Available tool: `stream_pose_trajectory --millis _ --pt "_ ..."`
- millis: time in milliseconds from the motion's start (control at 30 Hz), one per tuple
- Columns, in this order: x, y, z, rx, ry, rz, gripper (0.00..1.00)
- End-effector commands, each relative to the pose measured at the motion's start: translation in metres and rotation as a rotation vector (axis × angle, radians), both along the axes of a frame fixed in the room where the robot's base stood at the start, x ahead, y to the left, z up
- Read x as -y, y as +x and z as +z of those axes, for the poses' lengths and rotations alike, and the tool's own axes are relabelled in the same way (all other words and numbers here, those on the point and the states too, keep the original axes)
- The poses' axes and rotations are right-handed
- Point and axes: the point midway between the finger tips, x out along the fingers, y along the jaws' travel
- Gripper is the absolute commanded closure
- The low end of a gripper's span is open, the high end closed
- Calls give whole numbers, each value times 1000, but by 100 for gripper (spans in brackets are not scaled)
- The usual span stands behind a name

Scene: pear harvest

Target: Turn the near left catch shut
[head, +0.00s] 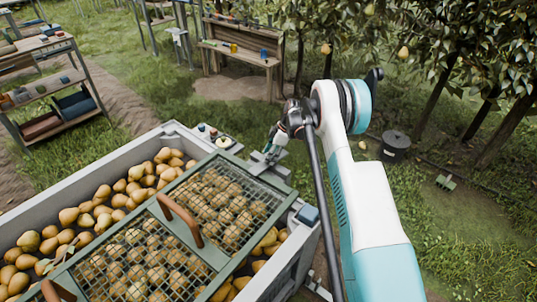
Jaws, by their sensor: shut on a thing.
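A large grey bin (88,183) full of pears has a green-framed mesh lid (204,262) with brown handles over its near part. My gripper (266,155) is at the lid's upper right corner, at the bin's rim, and points down. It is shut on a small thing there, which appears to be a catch. The jaws and arm largely hide this catch, so its turn angle cannot be told. A blue-grey block (308,215) sits on the rim farther down the right side; I cannot tell whether it is another catch.
Small items and a dial (224,142) sit on the bin's far corner ledge. A wooden bench (240,58) stands behind, shelves (45,85) stand at left, and a dark bucket (395,142) stands on the grass at right. Pear trees (440,50) line the upper right.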

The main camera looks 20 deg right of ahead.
Motion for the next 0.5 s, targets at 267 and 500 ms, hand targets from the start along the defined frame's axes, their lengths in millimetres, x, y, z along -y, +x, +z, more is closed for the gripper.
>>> stream_pose_trajectory --millis 267,500 --pt "0 0 0 0 -1 94 100" --pt "0 0 0 0 -1 119 100"
